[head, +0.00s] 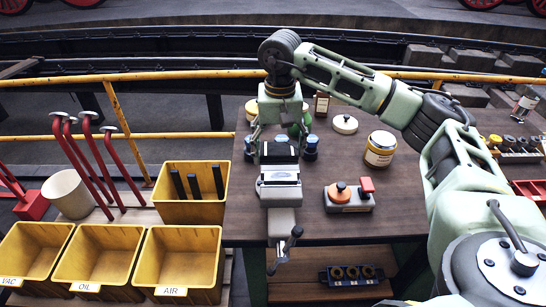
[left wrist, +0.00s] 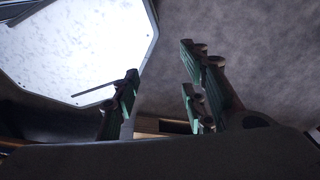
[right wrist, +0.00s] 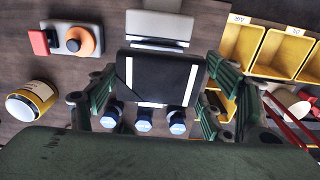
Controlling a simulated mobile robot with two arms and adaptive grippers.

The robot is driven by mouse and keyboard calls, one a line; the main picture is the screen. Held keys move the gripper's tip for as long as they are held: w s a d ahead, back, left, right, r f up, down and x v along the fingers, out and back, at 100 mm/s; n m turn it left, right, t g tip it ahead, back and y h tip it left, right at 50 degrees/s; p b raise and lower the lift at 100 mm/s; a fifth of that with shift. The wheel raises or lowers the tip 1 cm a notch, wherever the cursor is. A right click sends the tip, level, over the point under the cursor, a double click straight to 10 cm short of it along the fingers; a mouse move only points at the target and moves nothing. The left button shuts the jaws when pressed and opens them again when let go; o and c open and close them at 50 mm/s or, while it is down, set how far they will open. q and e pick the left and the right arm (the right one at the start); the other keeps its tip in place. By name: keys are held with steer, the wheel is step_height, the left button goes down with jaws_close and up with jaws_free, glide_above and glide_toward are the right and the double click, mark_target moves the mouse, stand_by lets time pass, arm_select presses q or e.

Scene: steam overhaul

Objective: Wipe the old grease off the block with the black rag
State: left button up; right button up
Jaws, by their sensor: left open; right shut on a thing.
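My right gripper (head: 278,133) points down over the workbench, behind the grey vise (head: 281,192). It is shut on the black rag (right wrist: 160,78), which looks like a dark folded pad with pale streaks between the fingers. The rag also shows in the head view (head: 279,152), just behind the vise. I cannot clearly tell the block from the vise's pale metal top, and I see no clear grease. I cannot tell whether the rag touches metal. My left gripper (left wrist: 160,95) is open and empty in the left wrist view, outside the head view.
Blue-capped jars (head: 310,147) stand close behind the rag. An orange-and-red button box (head: 350,195) and a labelled yellow tin (head: 380,148) are to the right. Yellow bins (head: 179,258) stand left of the bench. The vise handle (head: 284,252) juts forward.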

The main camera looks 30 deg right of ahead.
mark_target(281, 176)
steer(key=shift+d+f, duration=0.2)
steer(key=shift+f, duration=0.1)
steer(key=shift+w+d+f+b, duration=0.15)
steer(key=shift+d+f+b, duration=0.4)
steer(key=shift+f, duration=0.25)
steer(key=shift+a+f, duration=0.1)
steer(key=shift+f, duration=0.3)
steer(key=shift+a+f+b, duration=0.25)
steer(key=shift+f+b, duration=0.55)
steer(key=shift+b, duration=0.05)
steer(key=shift+f+b, duration=0.35)
steer(key=shift+f, duration=0.45)
arm_select(q)
step_height(281, 176, down, 4)
steer(key=shift+s+d+r, duration=0.1)
steer(key=shift+r, duration=0.15)
arm_select(e)
steer(key=shift+d, duration=0.1)
arm_select(q)
steer(key=shift+d, duration=0.1)
steer(key=shift+d+f, duration=0.1)
steer(key=shift+d, duration=0.15)
arm_select(e)
steer(key=shift+f, duration=0.1)
arm_select(q)
steer(key=shift+f+b, duration=0.35)
steer(key=shift+b, duration=0.15)
arm_select(e)
steer(key=shift+f, duration=0.45)
